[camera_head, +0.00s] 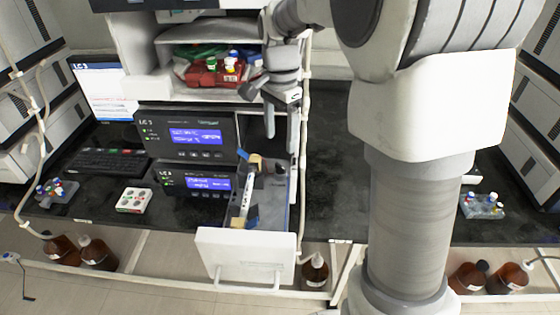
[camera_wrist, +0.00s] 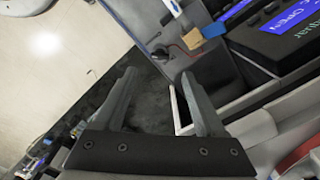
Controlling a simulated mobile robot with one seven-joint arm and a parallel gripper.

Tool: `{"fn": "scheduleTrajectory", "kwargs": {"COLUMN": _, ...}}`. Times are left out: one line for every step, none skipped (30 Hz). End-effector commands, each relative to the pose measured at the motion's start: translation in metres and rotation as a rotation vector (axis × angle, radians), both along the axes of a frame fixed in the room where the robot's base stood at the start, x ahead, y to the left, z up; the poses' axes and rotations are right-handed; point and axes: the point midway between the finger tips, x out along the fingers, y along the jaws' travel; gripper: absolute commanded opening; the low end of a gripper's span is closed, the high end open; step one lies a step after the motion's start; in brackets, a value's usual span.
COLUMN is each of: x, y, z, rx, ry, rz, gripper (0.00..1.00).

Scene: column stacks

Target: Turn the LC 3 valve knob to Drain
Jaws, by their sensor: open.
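The LC 3 stack has two dark modules with blue displays, the upper one (camera_head: 188,136) marked LC 3 and the lower one (camera_head: 195,182) below it. My gripper (camera_head: 283,137) points down behind and to the right of these parts. Its fingers are apart and empty in the wrist view (camera_wrist: 158,77), touching nothing clearly.
A white-fronted drawer (camera_head: 245,254) stands pulled out below the modules, with a white column (camera_head: 248,190) above it. A shelf with a red tray (camera_head: 213,74) is above the stack. Tubing runs down the right side. Black bench (camera_head: 328,190) lies clear to the right.

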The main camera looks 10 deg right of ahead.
Motion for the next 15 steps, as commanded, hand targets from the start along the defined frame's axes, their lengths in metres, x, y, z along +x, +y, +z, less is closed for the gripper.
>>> {"fn": "scheduleTrajectory", "kwargs": {"x": -0.001, "y": 0.0, "z": -0.014, "rx": 0.0, "ry": 0.006, "rz": 0.0, "gripper": 0.72}}
{"fn": "scheduleTrajectory", "kwargs": {"x": -0.001, "y": 0.0, "z": -0.021, "rx": 0.0, "ry": 0.004, "rz": 0.0, "gripper": 0.72}}
{"fn": "scheduleTrajectory", "kwargs": {"x": -0.001, "y": 0.0, "z": -0.029, "rx": 0.0, "ry": 0.005, "rz": 0.0, "gripper": 0.72}}
{"fn": "scheduleTrajectory", "kwargs": {"x": -0.001, "y": 0.0, "z": -0.035, "rx": 0.0, "ry": 0.004, "rz": 0.0, "gripper": 0.72}}
{"fn": "scheduleTrajectory", "kwargs": {"x": -0.001, "y": 0.0, "z": -0.04, "rx": 0.0, "ry": 0.004, "rz": 0.0, "gripper": 0.72}}
{"fn": "scheduleTrajectory", "kwargs": {"x": -0.001, "y": 0.0, "z": -0.048, "rx": 0.0, "ry": 0.004, "rz": 0.0, "gripper": 0.72}}
{"fn": "scheduleTrajectory", "kwargs": {"x": -0.001, "y": 0.0, "z": -0.053, "rx": 0.0, "ry": 0.004, "rz": 0.0, "gripper": 0.72}}
{"fn": "scheduleTrajectory", "kwargs": {"x": -0.001, "y": 0.0, "z": -0.057, "rx": 0.0, "ry": 0.003, "rz": 0.0, "gripper": 0.72}}
{"fn": "scheduleTrajectory", "kwargs": {"x": 0.0, "y": 0.0, "z": -0.062, "rx": 0.0, "ry": 0.002, "rz": 0.0, "gripper": 0.72}}
{"fn": "scheduleTrajectory", "kwargs": {"x": 0.0, "y": 0.0, "z": -0.065, "rx": 0.0, "ry": 0.002, "rz": 0.0, "gripper": 0.72}}
{"fn": "scheduleTrajectory", "kwargs": {"x": 0.0, "y": 0.0, "z": -0.069, "rx": 0.0, "ry": 0.002, "rz": 0.0, "gripper": 0.72}}
{"fn": "scheduleTrajectory", "kwargs": {"x": 0.0, "y": 0.0, "z": -0.072, "rx": 0.0, "ry": 0.002, "rz": 0.0, "gripper": 0.72}}
{"fn": "scheduleTrajectory", "kwargs": {"x": 0.0, "y": 0.0, "z": -0.074, "rx": 0.0, "ry": 0.002, "rz": 0.0, "gripper": 0.72}}
{"fn": "scheduleTrajectory", "kwargs": {"x": 0.0, "y": 0.0, "z": -0.076, "rx": 0.0, "ry": 0.002, "rz": 0.0, "gripper": 0.72}}
{"fn": "scheduleTrajectory", "kwargs": {"x": 0.0, "y": 0.0, "z": -0.078, "rx": 0.0, "ry": 0.0, "rz": 0.0, "gripper": 0.72}}
